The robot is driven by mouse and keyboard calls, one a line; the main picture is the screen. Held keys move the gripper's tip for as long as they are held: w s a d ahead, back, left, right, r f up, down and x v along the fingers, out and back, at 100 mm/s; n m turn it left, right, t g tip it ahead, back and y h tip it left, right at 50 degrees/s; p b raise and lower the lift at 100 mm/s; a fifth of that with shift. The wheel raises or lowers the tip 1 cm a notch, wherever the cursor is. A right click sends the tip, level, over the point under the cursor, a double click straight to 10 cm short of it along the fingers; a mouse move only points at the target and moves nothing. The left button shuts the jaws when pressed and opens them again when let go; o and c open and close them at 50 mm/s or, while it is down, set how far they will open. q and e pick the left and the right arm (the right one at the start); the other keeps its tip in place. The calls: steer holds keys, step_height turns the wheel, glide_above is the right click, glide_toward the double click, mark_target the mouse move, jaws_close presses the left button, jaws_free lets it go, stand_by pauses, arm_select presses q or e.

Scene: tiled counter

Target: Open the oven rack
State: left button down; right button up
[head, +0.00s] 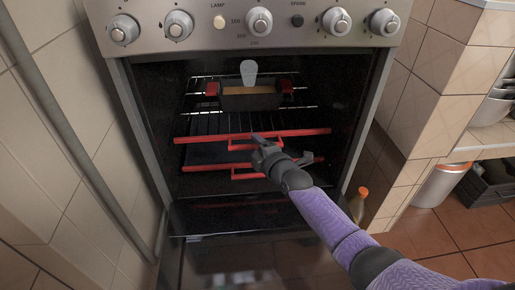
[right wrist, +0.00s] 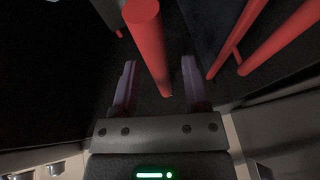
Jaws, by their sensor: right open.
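The oven stands open, with its door (head: 255,262) folded down. Inside is an oven rack with a red front bar (head: 210,139) and a small red handle. A second red-fronted rack (head: 205,167) with its own handle (head: 248,177) sits just below. My right gripper (head: 280,146) is at the middle of the red fronts, partly covering the upper handle. In the right wrist view its jaws (right wrist: 159,62) are open, with a red bar (right wrist: 150,45) running between the fingers; they do not look closed on it. My left gripper is not in view.
A dark pan (head: 250,102) with red grips sits on a wire rack higher in the oven. Knobs (head: 258,20) line the panel above. Tiled walls flank the oven closely. A bottle with an orange cap (head: 357,206) stands right of it.

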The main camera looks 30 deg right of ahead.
jaws_close()
stand_by(1.3)
